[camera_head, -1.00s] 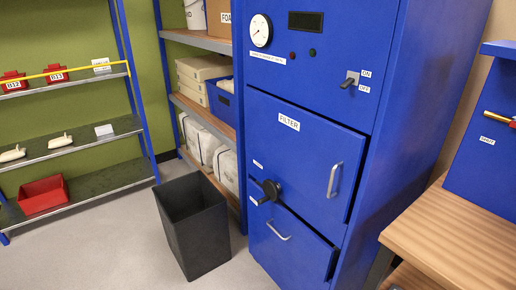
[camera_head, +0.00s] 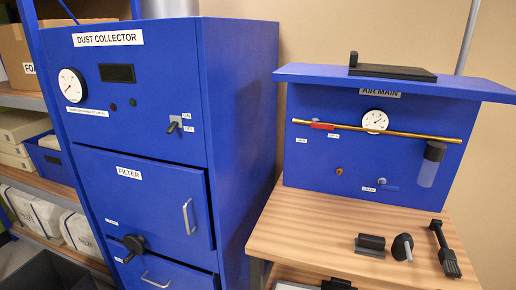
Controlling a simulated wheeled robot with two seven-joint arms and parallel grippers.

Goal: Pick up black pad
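Neither gripper is in view. A flat black slab (camera_head: 392,74) with a short upright piece at its left end lies on the blue shelf above the air main panel. On the wooden bench, a small black block (camera_head: 370,244) lies at the left, a round black piece with a pale stem (camera_head: 402,247) lies beside it, and a long black tool with a brush-like end (camera_head: 444,249) lies at the right. I cannot tell for sure which of these is the black pad.
The blue dust collector cabinet (camera_head: 240,130) stands left of the wooden bench (camera_head: 300,225). The blue air main panel (camera_head: 330,150), with a gauge and brass pipe, stands at the bench's back. The bench's left part is clear. A dark bin (camera_head: 55,272) shows at lower left.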

